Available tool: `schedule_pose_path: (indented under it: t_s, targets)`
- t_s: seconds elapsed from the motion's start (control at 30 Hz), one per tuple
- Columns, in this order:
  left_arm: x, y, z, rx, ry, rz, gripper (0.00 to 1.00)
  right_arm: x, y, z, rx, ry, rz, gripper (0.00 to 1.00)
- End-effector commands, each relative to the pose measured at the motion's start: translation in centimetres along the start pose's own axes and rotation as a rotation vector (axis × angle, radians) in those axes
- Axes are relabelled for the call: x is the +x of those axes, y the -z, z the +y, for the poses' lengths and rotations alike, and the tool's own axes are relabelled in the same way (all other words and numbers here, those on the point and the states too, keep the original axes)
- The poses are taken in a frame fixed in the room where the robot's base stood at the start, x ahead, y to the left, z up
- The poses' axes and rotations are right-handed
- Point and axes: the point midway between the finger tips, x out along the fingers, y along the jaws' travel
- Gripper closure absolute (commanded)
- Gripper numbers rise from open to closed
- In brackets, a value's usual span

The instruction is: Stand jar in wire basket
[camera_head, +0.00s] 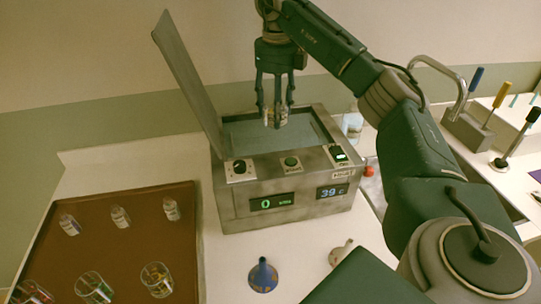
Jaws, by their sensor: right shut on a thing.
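My right gripper (275,108) points straight down and is shut on a small clear jar (275,119). It holds the jar upright over the open grey heated bath (285,200), whose lid (188,80) stands raised on the left. The pale inside of the bath shows around the jar; I cannot make out a wire basket in it. Whether the jar touches anything below is not clear. The bath's front shows a green 0 and a blue 39 C. My left gripper is not in view.
A brown tray (185,240) at the left holds several small bottles and glasses with coloured contents. A blue funnel-like piece (263,275) and a pale one (342,252) lie before the bath. A sink with a tap is at the right.

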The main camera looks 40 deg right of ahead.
Motion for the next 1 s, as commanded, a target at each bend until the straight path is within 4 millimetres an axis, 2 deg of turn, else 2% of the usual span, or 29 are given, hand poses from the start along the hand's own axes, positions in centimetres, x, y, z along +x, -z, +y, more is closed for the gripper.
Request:
schedule_pose_path:
  t_s: [0.03, 0.1, 0.3, 0.53, 0.8, 1.0]
  targets:
    - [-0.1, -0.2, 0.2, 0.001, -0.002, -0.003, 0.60, 1.6, 0.1, 0.0, -0.001, 0.002, 0.006, 0.76]
    - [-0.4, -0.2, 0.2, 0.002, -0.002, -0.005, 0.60, 3.3, 0.2, -0.1, 0.001, 0.003, 0.007, 0.76]
    - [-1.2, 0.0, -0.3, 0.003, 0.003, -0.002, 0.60, 7.5, 0.1, 0.0, 0.000, 0.001, 0.003, 0.76]
    - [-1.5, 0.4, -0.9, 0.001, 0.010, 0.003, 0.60, 9.7, 0.0, 0.0, 0.000, 0.001, 0.001, 0.76]
    - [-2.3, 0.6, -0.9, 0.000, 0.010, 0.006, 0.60, 13.2, 0.0, 0.0, 0.001, 0.001, 0.001, 0.76]
    - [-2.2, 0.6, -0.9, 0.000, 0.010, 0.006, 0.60, 13.5, 0.0, 0.0, 0.000, 0.001, -0.001, 0.76]
